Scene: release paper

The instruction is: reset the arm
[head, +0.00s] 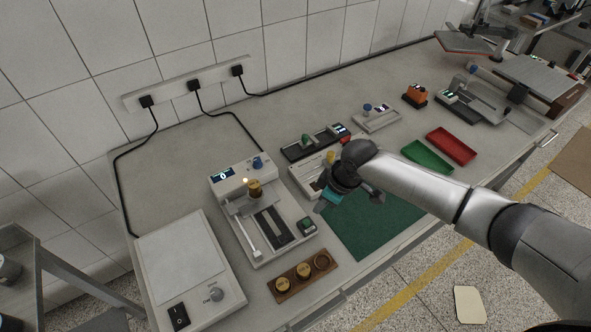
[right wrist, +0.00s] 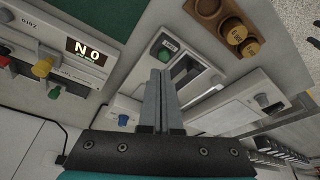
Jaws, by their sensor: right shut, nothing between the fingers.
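My right arm (head: 430,188) comes in from the right in the head view. Its gripper (head: 325,205) hangs over the left edge of the green mat (head: 375,222), beside the testing device with the blue knob (head: 248,178). In the right wrist view the two grey fingers (right wrist: 160,82) lie together, shut and empty, with the device (right wrist: 185,72) beyond them. My left gripper does not show. No paper shows in the fingers.
A wooden block (head: 303,275) with brass weights stands at the front edge. A white plate device (head: 183,270) is at the left. Green (head: 427,157) and red (head: 451,146) trays lie at the right. Another device with a yellow knob (right wrist: 42,68) shows in the wrist view.

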